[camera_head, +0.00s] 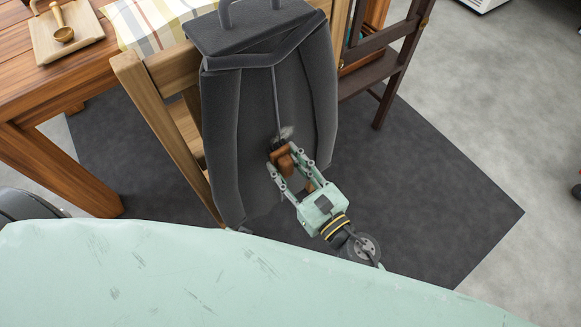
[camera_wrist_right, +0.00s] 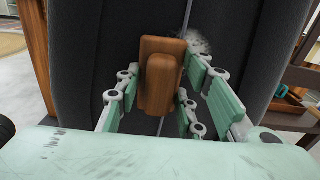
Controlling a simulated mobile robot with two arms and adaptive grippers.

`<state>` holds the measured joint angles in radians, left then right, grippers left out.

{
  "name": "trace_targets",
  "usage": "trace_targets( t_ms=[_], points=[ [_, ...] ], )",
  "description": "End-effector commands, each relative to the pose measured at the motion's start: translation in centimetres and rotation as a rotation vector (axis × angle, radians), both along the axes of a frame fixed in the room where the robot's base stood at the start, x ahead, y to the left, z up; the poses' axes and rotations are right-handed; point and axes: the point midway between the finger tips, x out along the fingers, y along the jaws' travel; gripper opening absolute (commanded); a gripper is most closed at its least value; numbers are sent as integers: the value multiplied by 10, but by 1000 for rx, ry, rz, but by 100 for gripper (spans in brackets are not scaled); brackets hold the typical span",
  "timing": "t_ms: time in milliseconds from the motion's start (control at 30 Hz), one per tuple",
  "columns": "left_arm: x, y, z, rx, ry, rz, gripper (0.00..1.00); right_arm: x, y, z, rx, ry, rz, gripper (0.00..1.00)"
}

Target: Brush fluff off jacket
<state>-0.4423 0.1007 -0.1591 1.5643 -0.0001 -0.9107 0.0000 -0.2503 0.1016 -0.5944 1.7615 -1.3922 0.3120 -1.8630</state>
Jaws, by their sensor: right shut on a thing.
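A dark grey jacket (camera_head: 232,110) hangs over the back of a wooden chair. My right gripper (camera_head: 287,165) is shut on a brown wooden brush (camera_head: 282,160), in front of the jacket's lower middle. In the right wrist view the brush (camera_wrist_right: 161,75) is between the fingers, close against the jacket (camera_wrist_right: 90,50); I cannot tell whether its bristles touch. A patch of pale grey fluff (camera_head: 287,132) is on the jacket just above the brush. The fluff (camera_wrist_right: 199,44) shows at the brush's upper right in the wrist view. My left gripper is not in view.
The chair's wooden frame (camera_head: 160,120) stands left of the jacket. A dark shelf unit (camera_head: 385,60) stands at right. The dark mat (camera_head: 440,190) is clear at right.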

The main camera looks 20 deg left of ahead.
Motion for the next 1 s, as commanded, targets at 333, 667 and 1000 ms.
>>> trace_targets(
  t_ms=[333,667,1000],
  points=[
    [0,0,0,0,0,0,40,0,0,0,1,-1,0,6],
    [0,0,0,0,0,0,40,2,2,1,1,-1,0,6],
    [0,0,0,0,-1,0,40,6,8,0,1,0,1,6]
  ],
)
